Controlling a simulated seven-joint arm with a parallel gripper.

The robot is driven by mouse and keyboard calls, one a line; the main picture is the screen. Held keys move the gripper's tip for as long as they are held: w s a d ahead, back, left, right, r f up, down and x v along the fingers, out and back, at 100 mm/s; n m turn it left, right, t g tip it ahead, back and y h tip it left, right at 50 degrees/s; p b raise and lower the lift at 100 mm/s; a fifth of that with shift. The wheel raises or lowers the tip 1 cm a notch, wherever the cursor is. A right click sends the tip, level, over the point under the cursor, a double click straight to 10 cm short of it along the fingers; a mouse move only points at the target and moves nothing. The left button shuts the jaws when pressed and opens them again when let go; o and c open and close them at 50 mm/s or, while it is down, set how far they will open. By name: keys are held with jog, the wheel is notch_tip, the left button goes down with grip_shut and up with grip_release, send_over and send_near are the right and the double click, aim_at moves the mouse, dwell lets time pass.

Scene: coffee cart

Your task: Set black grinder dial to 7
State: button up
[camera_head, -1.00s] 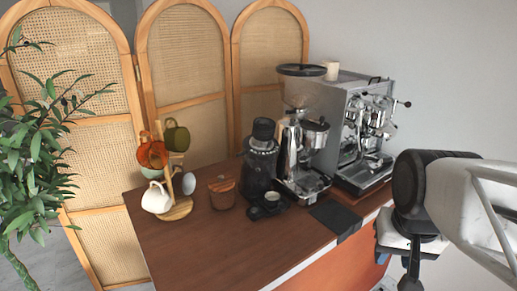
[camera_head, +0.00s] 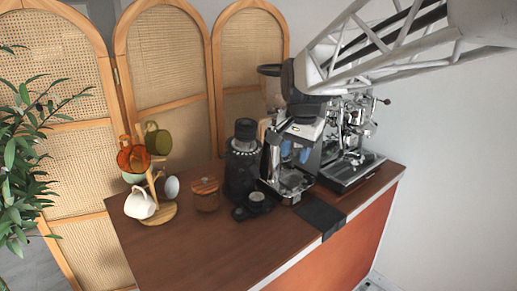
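The black grinder (camera_head: 240,175) stands upright on the cart, left of the silver grinder. Its dial is too small to make out, so I cannot read its setting. My gripper (camera_head: 295,152) hangs from above, to the right of the black grinder and apart from it in the picture. Its two blue fingertips are spread with a gap between them, and nothing shows between them. The gripper is in front of the silver grinder and hides much of it.
The silver grinder (camera_head: 290,187) and espresso machine (camera_head: 352,168) stand to the right. A small black scale or tray (camera_head: 258,205) lies before the black grinder. A wooden-lidded jar (camera_head: 205,194) and mug tree (camera_head: 163,213) stand left. The front countertop (camera_head: 205,250) is clear.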

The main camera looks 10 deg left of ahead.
jog(key=w+a+f+m, duration=0.1)
jog(key=w+a, duration=0.7)
jog(key=a, duration=0.3)
jog(key=w+a+f+m, duration=0.1)
jog(key=w+a+m, duration=0.1)
jog(key=w+a, duration=0.6)
jog(key=a, duration=0.2)
jog(key=shift+a+g, duration=0.4)
jog(key=shift+f, duration=0.1)
jog(key=shift+w+a+f, duration=0.1)
jog(key=shift+a+f, duration=0.05)
jog(key=shift+f, duration=1.15)
jog(key=shift+w+a+f, duration=0.1)
jog(key=shift+f, duration=1.15)
jog(key=shift+w+a+f, duration=0.1)
jog(key=shift+a+f, duration=0.05)
jog(key=shift+f, duration=1.15)
jog(key=shift+c, duration=0.4)
grip_shut()
